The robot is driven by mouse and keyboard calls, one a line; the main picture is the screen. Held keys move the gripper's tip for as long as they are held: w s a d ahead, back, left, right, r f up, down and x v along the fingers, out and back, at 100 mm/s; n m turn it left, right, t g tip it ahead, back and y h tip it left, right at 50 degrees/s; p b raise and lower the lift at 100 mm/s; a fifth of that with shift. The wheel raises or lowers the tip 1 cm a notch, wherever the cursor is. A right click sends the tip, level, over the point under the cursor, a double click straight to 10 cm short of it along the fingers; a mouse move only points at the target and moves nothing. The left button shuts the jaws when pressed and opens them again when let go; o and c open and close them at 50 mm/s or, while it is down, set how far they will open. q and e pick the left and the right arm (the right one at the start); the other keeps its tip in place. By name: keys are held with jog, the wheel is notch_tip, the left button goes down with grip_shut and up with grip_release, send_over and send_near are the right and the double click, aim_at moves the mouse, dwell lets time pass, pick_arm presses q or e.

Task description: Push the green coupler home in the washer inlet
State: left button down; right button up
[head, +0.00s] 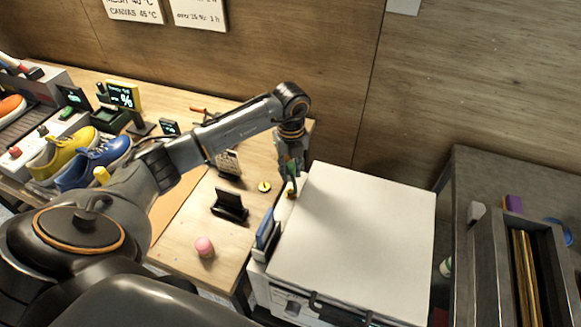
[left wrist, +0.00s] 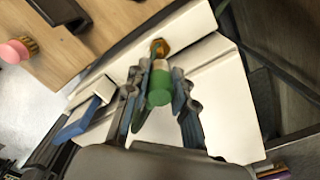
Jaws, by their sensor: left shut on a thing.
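The green coupler (left wrist: 160,88) is between the fingers of my left gripper (left wrist: 158,108) in the left wrist view, with a pale end pointing at the brass washer inlet (left wrist: 159,48). The pale end meets or overlaps the brass ring in the picture; I cannot tell how deep it sits. In the head view my left gripper (head: 290,186) is shut on the coupler at the back left edge of the white washer (head: 358,225), and the fingers hide most of it. My right gripper is not in view.
A blue-and-white piece (head: 266,236) stands at the washer's left side, near my left gripper. A black stand (head: 229,206) and a pink-topped item (head: 204,247) are on the wooden table. Yellow and blue sneakers (head: 92,163) are farther left. The washer top is clear.

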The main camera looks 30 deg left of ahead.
aim_at(290, 178)
pick_arm(q)
jog(key=shift+f+b, duration=1.1)
jog(key=shift+f, duration=0.7)
jog(key=shift+f+b, duration=1.25)
jog(key=shift+f, duration=0.5)
jog(key=c, duration=1)
grip_release()
jog(key=shift+c, duration=0.2)
